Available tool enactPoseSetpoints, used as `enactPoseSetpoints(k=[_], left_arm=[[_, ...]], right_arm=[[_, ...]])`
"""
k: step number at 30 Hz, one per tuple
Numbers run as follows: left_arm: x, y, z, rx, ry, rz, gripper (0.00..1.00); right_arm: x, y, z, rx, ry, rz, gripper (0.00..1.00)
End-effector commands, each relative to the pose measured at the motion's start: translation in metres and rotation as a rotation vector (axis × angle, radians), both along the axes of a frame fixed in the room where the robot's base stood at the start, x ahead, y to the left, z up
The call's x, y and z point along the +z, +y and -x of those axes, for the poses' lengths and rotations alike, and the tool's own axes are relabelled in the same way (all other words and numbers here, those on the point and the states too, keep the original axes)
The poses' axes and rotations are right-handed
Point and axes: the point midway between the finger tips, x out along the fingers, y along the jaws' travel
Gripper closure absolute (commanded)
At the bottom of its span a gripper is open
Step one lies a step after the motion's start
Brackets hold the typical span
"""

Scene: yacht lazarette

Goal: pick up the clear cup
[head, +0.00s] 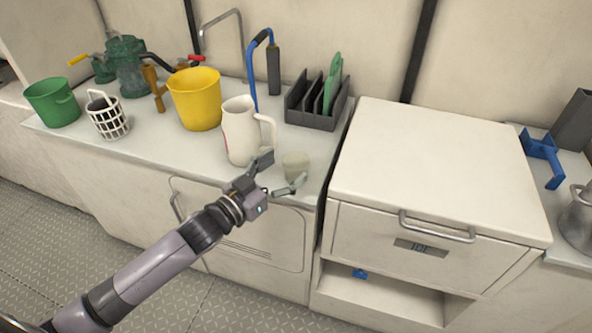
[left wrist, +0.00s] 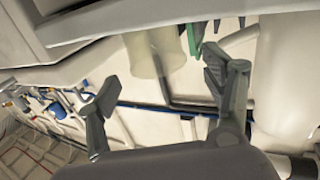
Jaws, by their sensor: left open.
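The clear cup (head: 296,164), a small pale translucent cup, stands upright near the front edge of the counter, right of the white pitcher. My left gripper (head: 279,173) is open and empty at the counter's front edge, its fingers pointing toward the cup. In the left wrist view, the cup (left wrist: 154,54) shows beyond and between the spread fingers of the left gripper (left wrist: 160,78). The cup looks just ahead of the fingertips; I cannot tell whether either finger touches it. My right gripper is in neither view.
The white pitcher (head: 241,131) stands close by on the left, its handle toward the cup. A yellow bucket (head: 195,99), white basket (head: 107,117) and green bucket (head: 52,102) stand farther left. A dark rack (head: 317,113) is behind. A raised white ice chest (head: 436,160) borders the right.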

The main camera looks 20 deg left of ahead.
Motion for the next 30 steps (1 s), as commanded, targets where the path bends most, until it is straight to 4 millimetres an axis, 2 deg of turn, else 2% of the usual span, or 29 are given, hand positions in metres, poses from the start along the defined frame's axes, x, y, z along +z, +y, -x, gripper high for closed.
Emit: enactPoseSetpoints(k=[3, 9, 18, 30], left_arm=[[-0.001, -0.009, -0.016, 0.0, -0.005, 0.002, 0.26], [-0.002, -0.019, -0.036, 0.0, -0.003, -0.001, 0.26], [-0.002, -0.021, -0.039, -0.001, -0.001, 0.0, 0.27], [-0.002, -0.02, -0.039, -0.001, -0.001, 0.0, 0.53]], right_arm=[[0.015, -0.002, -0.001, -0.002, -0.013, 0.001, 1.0], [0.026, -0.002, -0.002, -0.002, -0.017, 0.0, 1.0], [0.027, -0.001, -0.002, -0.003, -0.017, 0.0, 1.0], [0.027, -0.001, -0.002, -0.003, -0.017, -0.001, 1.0]])
